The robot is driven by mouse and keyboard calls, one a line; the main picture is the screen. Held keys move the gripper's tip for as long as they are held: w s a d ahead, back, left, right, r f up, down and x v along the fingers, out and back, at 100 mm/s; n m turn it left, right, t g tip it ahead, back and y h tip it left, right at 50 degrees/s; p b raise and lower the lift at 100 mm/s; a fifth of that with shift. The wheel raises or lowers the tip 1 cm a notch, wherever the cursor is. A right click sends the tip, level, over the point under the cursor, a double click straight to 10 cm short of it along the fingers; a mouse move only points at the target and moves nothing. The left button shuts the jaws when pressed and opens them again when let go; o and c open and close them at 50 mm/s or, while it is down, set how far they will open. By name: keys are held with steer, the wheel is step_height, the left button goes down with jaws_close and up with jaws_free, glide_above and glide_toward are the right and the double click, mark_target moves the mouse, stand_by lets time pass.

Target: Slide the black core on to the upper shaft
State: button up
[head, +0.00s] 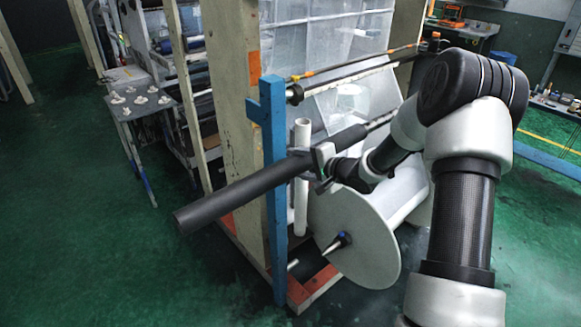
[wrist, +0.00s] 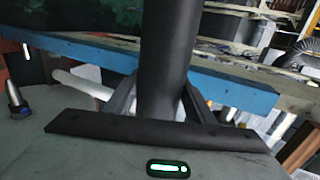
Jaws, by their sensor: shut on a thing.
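The black core (head: 245,190) is a long dark tube, tilted across the head view from lower left to upper right. My gripper (head: 322,162) is shut around it, nearer its far end. In the wrist view the core (wrist: 167,45) stands between the fingers of my gripper (wrist: 158,105). A dark shaft with orange bands (head: 350,70) runs above the core, apart from it in the picture, its near end beside the blue post. A thin rod (head: 382,120) shows past the core's far end; I cannot tell whether it enters the core.
The blue post (head: 273,180) stands close by the core; it also crosses the wrist view (wrist: 225,88). A white tube (head: 301,135) stands upright near my gripper. Below is a large pale roll (head: 365,235) with a cone-tipped shaft (head: 338,243). Green floor (head: 100,260) is clear at left.

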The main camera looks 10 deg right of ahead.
steer(key=w+d, duration=0.2)
steer(key=d, duration=0.1)
steer(key=w+d, duration=0.3)
steer(key=d, duration=0.1)
steer(key=w+d, duration=0.2)
steer(key=d, duration=0.1)
steer(key=shift+w+d, duration=0.15)
steer(key=shift+d, duration=0.1)
steer(key=shift+a, duration=0.1)
